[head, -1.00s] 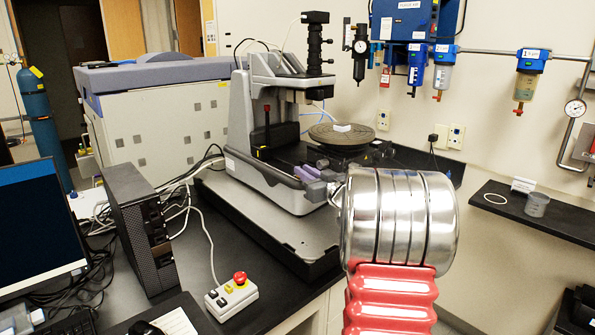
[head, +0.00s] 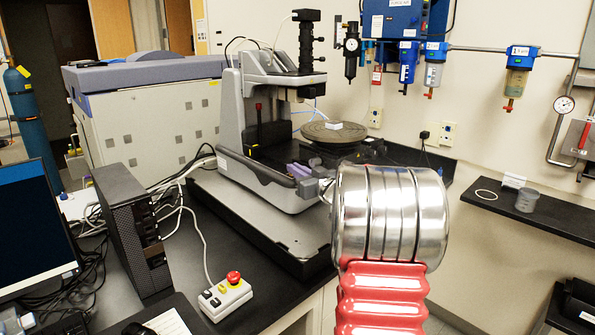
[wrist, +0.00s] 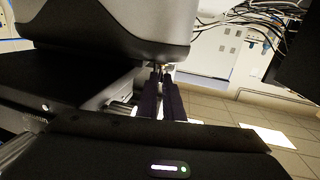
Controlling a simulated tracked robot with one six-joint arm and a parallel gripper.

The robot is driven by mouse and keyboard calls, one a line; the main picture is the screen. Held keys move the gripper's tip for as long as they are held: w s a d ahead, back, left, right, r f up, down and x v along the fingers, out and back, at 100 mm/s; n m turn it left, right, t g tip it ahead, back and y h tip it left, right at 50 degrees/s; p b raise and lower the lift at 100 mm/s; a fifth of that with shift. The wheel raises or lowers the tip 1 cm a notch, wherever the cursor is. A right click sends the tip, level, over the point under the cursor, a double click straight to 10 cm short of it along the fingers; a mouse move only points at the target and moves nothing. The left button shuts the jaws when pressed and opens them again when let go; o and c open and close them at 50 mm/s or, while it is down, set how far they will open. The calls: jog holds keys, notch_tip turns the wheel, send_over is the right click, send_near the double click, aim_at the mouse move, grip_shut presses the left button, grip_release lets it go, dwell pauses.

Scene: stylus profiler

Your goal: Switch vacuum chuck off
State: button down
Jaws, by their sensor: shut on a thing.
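The round chuck disc (head: 333,131) sits on the stage of the grey profiler (head: 245,165), with a small white block (head: 333,126) on it. My gripper (head: 296,170) shows as purple fingers at the profiler's front right side, left of my shiny wrist. In the wrist view, its two dark fingers (wrist: 162,78) are close together, just under the edge of the profiler's grey body (wrist: 105,45). They are shut on a small part, seemingly the vacuum switch lever. A tiny bright metal bit shows by the tips; the rest of it is hidden between the fingers.
A control box with a red button (head: 233,278) and a black computer tower (head: 133,230) stand at the left on the bench. A shelf (head: 545,222) with a cup (head: 527,200) is at the right. Blue air filters (head: 408,65) hang on the wall.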

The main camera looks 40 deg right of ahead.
jog(key=shift+w+a+r+g, duration=0.1)
jog(key=shift+g, duration=0.2)
jog(key=shift+w+g, duration=0.15)
jog(key=shift+g, duration=0.35)
jog(key=shift+w+a+r+n+g+y, duration=0.15)
jog(key=shift+w+n+g+y, duration=0.1)
jog(key=shift+g, duration=0.55)
jog(key=shift+w+d+r+n+g+y, duration=0.15)
jog(key=shift+w+n+g, duration=0.1)
jog(key=shift+g, duration=0.55)
jog(key=shift+a, duration=0.1)
jog(key=c, duration=2.2)
grip_release()
jog(key=shift+s+r, duration=0.1)
jog(key=shift+s, duration=0.05)
